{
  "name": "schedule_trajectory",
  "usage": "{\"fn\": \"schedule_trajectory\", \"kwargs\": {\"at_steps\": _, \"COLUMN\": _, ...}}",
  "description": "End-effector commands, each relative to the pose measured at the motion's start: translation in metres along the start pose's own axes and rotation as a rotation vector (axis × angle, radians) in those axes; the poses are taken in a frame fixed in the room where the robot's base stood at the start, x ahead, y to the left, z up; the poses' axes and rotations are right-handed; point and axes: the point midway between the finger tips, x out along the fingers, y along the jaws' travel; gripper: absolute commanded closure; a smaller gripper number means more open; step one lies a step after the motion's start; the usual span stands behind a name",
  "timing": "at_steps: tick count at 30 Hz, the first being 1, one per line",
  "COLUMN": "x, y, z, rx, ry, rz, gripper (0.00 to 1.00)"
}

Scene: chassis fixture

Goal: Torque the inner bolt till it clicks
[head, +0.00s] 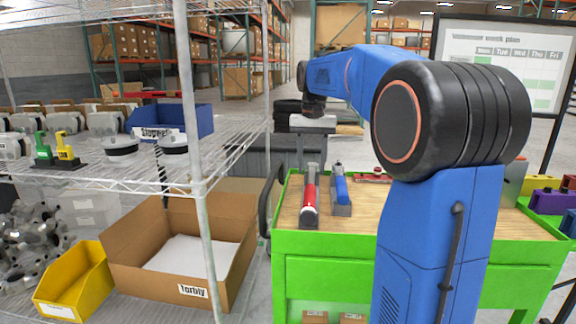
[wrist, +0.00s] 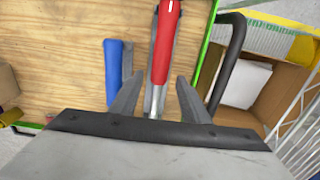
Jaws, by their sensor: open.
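A red-handled tool (head: 310,190) with a metal shank lies on the wooden top of the green cart. A blue-handled tool (head: 341,188) lies to its right. My gripper (head: 313,165) points down over the far end of the red-handled tool. In the wrist view my open gripper (wrist: 155,65) has the red-handled tool (wrist: 163,50) between its fingers in the picture, with the metal shank near the palm. No contact shows. The blue-handled tool (wrist: 113,75) lies just outside the left finger. I cannot make out the inner bolt in either view.
The green cart (head: 320,268) has a dark side handle (wrist: 229,55). A wire shelf (head: 230,155) stands to the left with a cardboard box (head: 135,245), a yellow bin (head: 78,285) and a blue bin (head: 190,118). Coloured bins (head: 550,203) sit at the right. My arm hides part of the cart.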

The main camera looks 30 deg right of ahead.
Motion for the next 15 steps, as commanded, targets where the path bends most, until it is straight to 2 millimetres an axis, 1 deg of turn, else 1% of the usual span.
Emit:
{"fn": "schedule_trajectory", "kwargs": {"at_steps": 5, "x": 0.009, "y": 0.0, "z": -0.001, "rx": 0.001, "ry": -0.002, "rz": 0.001, "gripper": 0.58}}
{"fn": "schedule_trajectory", "kwargs": {"at_steps": 15, "x": 0.05, "y": 0.0, "z": 0.0, "rx": 0.001, "ry": -0.002, "rz": 0.001, "gripper": 0.58}}
